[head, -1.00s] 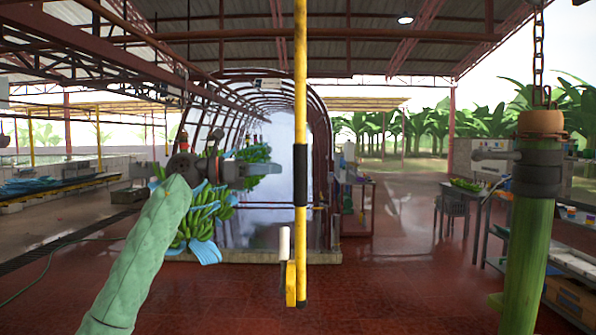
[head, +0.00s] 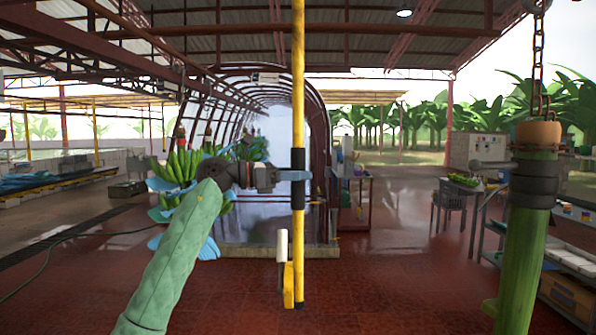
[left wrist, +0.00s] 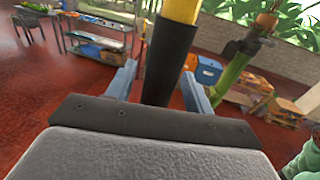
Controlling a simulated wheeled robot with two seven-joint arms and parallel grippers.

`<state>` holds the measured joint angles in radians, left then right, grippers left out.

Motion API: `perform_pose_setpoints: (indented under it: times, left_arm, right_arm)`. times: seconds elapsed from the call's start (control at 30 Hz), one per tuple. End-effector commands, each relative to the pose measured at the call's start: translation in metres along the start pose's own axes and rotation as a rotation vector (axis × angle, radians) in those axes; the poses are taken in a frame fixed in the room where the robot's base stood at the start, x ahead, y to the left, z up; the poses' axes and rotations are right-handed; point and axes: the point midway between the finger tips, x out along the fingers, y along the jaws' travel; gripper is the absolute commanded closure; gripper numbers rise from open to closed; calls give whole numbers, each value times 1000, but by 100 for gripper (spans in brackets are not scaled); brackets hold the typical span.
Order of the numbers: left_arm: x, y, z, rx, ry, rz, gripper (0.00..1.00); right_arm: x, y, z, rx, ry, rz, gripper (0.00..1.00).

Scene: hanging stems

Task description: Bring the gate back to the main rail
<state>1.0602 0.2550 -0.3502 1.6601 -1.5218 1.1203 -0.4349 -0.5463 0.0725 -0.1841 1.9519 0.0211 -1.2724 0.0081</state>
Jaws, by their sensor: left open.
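The gate is a yellow upright pole (head: 299,80) with a black sleeve (head: 298,163) around its middle. It hangs upright in the centre of the head view; its upper end runs out of the picture. A yellow piece with a white grip (head: 282,246) sits at its lower end. My left gripper (head: 299,175) is at the black sleeve. In the left wrist view the sleeve (left wrist: 167,62) stands between the two open blue-grey fingers (left wrist: 158,88), with a gap on each side. My right gripper is not in view. I cannot make out the main rail.
A thick green stem (head: 525,240) hangs from a chain at the right, with a dark collar (head: 534,182). Banana bunches with blue sheets (head: 178,170) hang behind my left arm. A table (head: 460,190) and shelves stand at the right. The red floor ahead is open.

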Motion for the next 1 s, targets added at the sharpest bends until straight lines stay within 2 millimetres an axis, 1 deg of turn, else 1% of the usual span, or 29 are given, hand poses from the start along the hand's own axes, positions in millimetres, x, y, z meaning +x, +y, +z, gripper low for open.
perform_pose_setpoints:
  times: [0.13,0.4,0.47,0.6,0.67,0.8,0.93,0.97,1.0]
  left_arm:
    - [4,0,0,0,0,0,48]
    - [4,0,0,0,0,0,48]
    - [4,0,0,0,0,0,60]
    - [4,0,0,0,0,1,87]
    - [4,0,0,0,0,1,99]
    - [4,0,0,0,0,1,100]
    - [-1,2,-1,0,0,2,100]
    - [-4,2,-1,0,0,2,100]
    - [-7,3,-2,1,0,3,100]
  right_arm:
    - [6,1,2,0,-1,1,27]
    - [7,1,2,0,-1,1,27]
    - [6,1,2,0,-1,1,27]
    - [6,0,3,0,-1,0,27]
    - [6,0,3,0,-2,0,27]
    - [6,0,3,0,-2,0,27]
    - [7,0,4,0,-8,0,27]
    - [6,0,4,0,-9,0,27]
    - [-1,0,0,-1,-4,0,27]
